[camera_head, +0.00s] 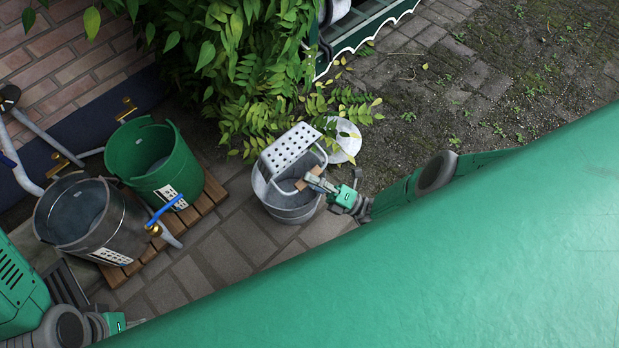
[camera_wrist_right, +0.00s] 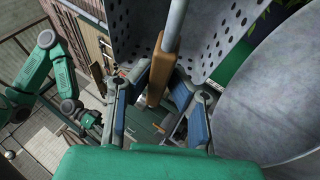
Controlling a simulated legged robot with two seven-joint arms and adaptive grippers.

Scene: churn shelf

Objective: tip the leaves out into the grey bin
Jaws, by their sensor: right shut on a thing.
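My right gripper (camera_head: 318,183) is shut on the wooden grip (camera_wrist_right: 158,75) of a pale metal perforated container (camera_head: 290,148). The container is tilted above the grey bin (camera_head: 290,211), its holed side facing up in the head view. Its perforated wall (camera_wrist_right: 115,28) and the thin handle rod also show in the right wrist view. The inside of the container is hidden, and I cannot make out any loose leaves in it or in the bin. My left gripper (camera_head: 128,323) is at the lower left, mostly cut off, its jaws unclear.
A green bucket (camera_head: 143,160) stands on wooden slats left of the bin. A metal tub (camera_head: 80,225) with a blue-handled tap is beside it. A pale round disc (camera_head: 345,140) lies behind the bin. Leafy branches (camera_head: 240,60) hang close above. Paving in front is clear.

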